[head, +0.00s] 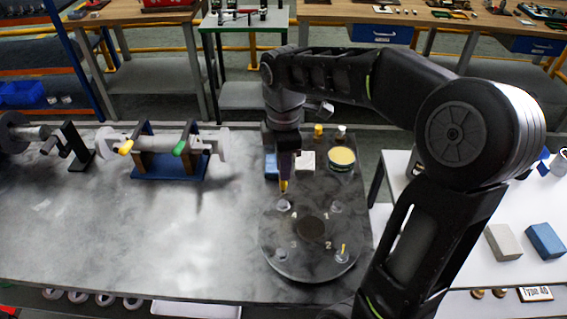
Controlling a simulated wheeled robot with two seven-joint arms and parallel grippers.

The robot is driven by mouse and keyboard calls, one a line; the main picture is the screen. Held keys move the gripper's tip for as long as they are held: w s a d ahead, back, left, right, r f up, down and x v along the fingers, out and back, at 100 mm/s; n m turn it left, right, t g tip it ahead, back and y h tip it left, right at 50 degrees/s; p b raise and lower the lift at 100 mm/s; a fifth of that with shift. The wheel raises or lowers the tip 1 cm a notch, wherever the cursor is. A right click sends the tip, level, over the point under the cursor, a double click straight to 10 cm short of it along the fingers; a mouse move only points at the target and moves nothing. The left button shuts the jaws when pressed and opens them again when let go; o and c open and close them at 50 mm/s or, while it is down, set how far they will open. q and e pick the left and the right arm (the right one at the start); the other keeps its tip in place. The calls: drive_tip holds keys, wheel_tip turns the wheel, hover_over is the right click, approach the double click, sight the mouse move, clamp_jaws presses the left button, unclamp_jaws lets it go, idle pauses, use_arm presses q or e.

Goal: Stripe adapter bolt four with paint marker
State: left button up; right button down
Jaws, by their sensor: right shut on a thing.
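The adapter (270,235) is a dark round disc on the grey bench, with a bolt near each of its numbers and a dark round centre. Bolt four (284,205) is at its back left, beside the number 4. Bolt two (341,255), at the front right, shows a small yellow mark. My right gripper (284,153) is shut on the paint marker (284,169), which points down. The marker's yellow tip is just above bolt four; I cannot tell whether they touch. My left gripper is out of view.
Behind the disc stand a yellow-topped tin (342,158), a white block (308,161) and small capped items. A shaft on a blue stand (170,168) lies to the left. My right arm covers the bench's right side. The bench's front left is clear.

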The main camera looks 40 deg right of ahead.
sight(284, 187)
drive_tip(key=shift+f+b, duration=0.95)
drive_tip(key=shift+f, duration=0.75)
drive_tip(key=shift+w+d, duration=0.1)
drive_tip(key=shift+w, duration=0.05)
drive_tip(key=shift+f, duration=0.2)
drive_tip(key=shift+s+a, duration=0.2)
drive_tip(key=shift+s, duration=0.1)
idle(0.5)
drive_tip(key=shift+r, duration=0.25)
idle(0.4)
drive_tip(key=shift+r+p, duration=2.3)
drive_tip(key=shift+r, duration=0.2)
drive_tip(key=shift+w, duration=0.1)
